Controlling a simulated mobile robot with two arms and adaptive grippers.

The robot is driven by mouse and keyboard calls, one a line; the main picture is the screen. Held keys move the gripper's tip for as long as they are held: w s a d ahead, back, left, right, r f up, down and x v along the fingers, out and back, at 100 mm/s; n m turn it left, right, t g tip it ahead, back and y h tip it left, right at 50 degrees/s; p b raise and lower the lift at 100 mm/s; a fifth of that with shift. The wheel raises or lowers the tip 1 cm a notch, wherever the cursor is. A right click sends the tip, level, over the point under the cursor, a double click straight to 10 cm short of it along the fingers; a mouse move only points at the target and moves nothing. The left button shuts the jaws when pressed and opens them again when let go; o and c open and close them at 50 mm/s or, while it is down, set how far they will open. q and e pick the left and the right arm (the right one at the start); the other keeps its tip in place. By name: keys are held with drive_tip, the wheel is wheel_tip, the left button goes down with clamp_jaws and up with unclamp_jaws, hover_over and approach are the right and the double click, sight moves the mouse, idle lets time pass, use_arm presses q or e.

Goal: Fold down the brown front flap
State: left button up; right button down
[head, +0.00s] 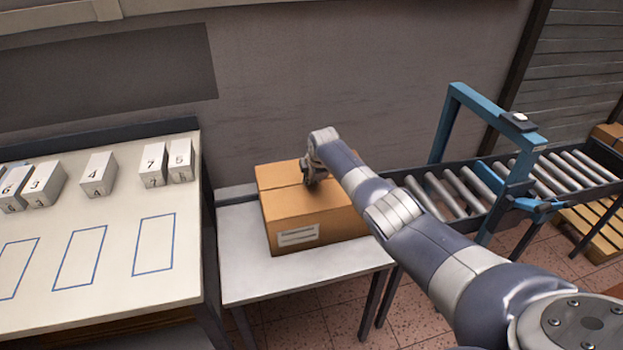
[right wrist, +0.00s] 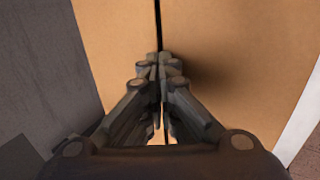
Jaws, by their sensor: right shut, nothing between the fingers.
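The brown cardboard box (head: 315,222) stands on the small white table, with a white label on its near side. Its brown front flap (head: 285,204) lies about flat across the near part of the top. A narrow dark seam parts it from the back flap (head: 278,176). My right gripper (head: 311,183) points down at the top of the box near the seam. In the right wrist view, its fingers (right wrist: 159,62) are together over the dark seam, with nothing between them. I cannot tell whether the fingertips touch the cardboard. My left gripper is not in view.
The white table (head: 245,270) has bare room left of and in front of the box. A roller conveyor (head: 440,192) with a blue frame (head: 450,125) stands to the right. A worktop (head: 110,290) with several numbered white boxes is at the left.

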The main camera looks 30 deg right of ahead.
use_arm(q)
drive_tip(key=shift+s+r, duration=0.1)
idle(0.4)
use_arm(e)
drive_tip(key=shift+r+p, duration=1.2)
drive_tip(key=shift+r, duration=0.1)
wheel_tip(320, 180, up, 3)
drive_tip(key=p, duration=0.3)
drive_tip(key=shift+a, duration=0.1)
drive_tip(key=shift+w+r, duration=0.1)
drive_tip(key=shift+r, duration=0.25)
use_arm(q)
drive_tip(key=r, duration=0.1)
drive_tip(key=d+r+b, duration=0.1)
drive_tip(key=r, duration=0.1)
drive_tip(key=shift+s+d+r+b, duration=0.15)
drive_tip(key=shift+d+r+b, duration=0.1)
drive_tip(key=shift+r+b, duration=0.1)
use_arm(e)
wheel_tip(320, 180, up, 9)
